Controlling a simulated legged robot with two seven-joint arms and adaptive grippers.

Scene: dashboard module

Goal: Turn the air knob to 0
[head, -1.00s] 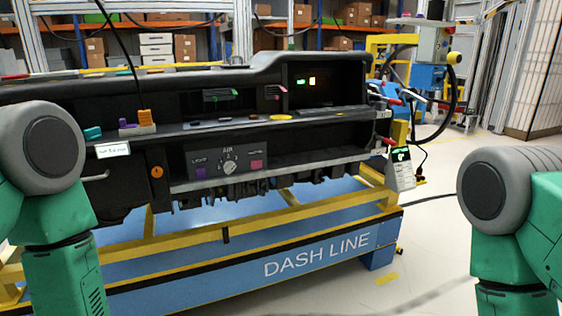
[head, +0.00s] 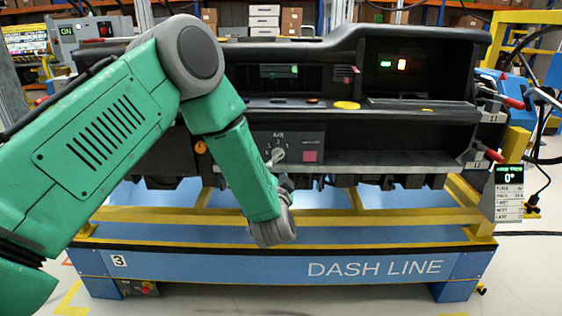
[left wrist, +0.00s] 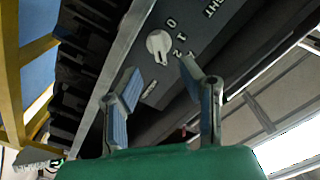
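The white air knob (head: 278,155) sits on the grey AIR panel (head: 262,137) in the lower part of the dashboard. In the left wrist view the knob (left wrist: 158,46) shows clearly, with printed numbers beside it. Its narrow end appears to point away from the 0, but I cannot tell the exact number. My left gripper (left wrist: 158,72) is open, its two fingers spread below the knob in that view, with nothing between them. In the head view this gripper is just below the knob, partly hidden by my wrist. The knob looks free of the fingers. My right gripper is out of view.
A pink button (head: 310,156) is right of the knob, and an orange round control (head: 200,147) is left. The panel's left part is hidden behind my arm. A blue DASH LINE stand (head: 200,278) with yellow rails carries the dashboard. A small display (head: 509,179) reads 0°.

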